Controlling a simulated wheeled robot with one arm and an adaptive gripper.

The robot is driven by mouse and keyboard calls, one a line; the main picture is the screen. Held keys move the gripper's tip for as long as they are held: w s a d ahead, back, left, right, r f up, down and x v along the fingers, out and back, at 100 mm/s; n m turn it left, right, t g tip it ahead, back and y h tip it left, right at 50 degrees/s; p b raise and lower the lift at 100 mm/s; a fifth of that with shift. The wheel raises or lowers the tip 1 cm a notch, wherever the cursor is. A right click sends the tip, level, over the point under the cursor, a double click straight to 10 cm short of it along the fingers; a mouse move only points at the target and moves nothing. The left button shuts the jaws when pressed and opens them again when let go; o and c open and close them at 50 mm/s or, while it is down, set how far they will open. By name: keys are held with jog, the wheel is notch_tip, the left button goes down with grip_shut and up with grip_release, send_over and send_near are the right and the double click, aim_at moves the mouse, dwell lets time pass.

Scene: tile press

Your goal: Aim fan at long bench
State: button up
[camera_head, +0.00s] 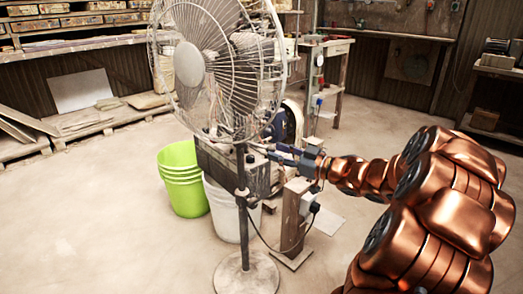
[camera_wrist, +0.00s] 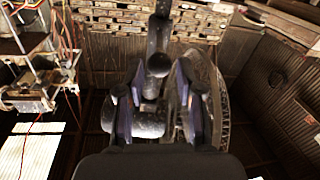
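The fan (camera_head: 189,64) stands upright on a dark pole (camera_head: 242,195) with a round base (camera_head: 246,275) in the head view. Its round wire cage faces left and toward the camera. A long bench (camera_head: 85,46) runs along the wall at the back left. My gripper (camera_head: 279,152) is behind the cage, at the height of the fan's neck. In the wrist view its two fingers (camera_wrist: 159,112) are apart, with dark fan parts (camera_wrist: 148,121) between or just beyond them. Whether the fingers touch those parts is unclear. The cage edge (camera_wrist: 217,95) shows at the right.
Green buckets (camera_head: 182,180) and a white bucket (camera_head: 228,210) stand on the floor close behind the pole. A wooden stand (camera_head: 293,222) and a hanging cable are right of the pole. A low pallet (camera_head: 105,120) lies below the bench. Floor at the left front is clear.

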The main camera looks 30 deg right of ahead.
aim_at(263, 147)
jog(key=shift+b+x, duration=0.95)
jog(key=shift+x, duration=2.05)
grip_shut()
